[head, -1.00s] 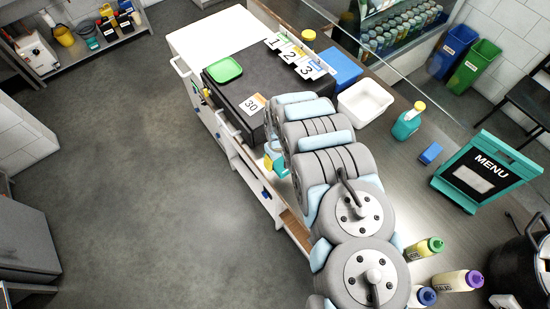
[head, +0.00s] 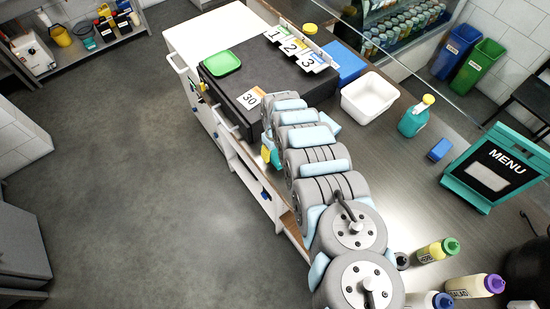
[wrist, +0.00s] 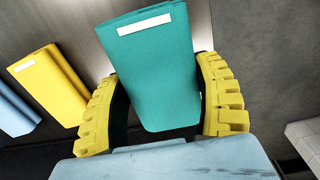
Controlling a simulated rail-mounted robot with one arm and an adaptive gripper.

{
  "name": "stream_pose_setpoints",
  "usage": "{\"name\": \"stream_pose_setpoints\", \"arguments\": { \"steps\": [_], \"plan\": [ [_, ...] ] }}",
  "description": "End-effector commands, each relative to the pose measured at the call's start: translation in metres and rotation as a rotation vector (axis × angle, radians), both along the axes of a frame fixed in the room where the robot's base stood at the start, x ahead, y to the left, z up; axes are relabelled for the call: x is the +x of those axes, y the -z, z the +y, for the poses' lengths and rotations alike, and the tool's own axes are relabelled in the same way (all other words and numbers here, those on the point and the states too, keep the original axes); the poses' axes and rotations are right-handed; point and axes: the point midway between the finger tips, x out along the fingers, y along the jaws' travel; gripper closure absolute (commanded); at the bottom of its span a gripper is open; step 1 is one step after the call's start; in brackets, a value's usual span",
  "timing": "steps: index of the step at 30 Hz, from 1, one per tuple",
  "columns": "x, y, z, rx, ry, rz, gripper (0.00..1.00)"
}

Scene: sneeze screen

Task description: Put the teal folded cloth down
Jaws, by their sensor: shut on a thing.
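The teal folded cloth (wrist: 158,70) with a white label stands between the two yellow fingers of my gripper (wrist: 165,110) in the wrist view. The gripper is shut on it, and its lower end lies near my pale blue palm. In the head view my arm hides most of the gripper. Only a bit of yellow finger (head: 265,153) and a bit of teal (head: 275,158) show at the front side of the counter, beside the black box.
A yellow folded cloth (wrist: 48,84) and a blue one (wrist: 14,112) are left of my gripper. The black box (head: 232,88) bears a green tray (head: 222,63) and a "30" card (head: 250,98).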

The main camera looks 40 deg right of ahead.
Motion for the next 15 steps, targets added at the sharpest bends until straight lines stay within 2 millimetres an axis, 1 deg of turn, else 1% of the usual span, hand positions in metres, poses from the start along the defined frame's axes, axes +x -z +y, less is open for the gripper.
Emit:
{"name": "stream_pose_setpoints", "arguments": {
  "steps": [5, 8, 10, 12, 15],
  "plan": [
    [0.002, 0.004, -0.001, 0.0, 0.0, 0.0, 0.69],
    [0.004, 0.01, -0.003, 0.0, 0.0, -0.001, 0.69],
    [0.007, 0.015, -0.005, -0.001, 0.001, -0.004, 0.69],
    [0.007, 0.026, -0.004, -0.001, 0.001, -0.003, 0.69],
    [0.006, 0.036, -0.004, 0.0, 0.001, -0.003, 0.69]
  ]
}}
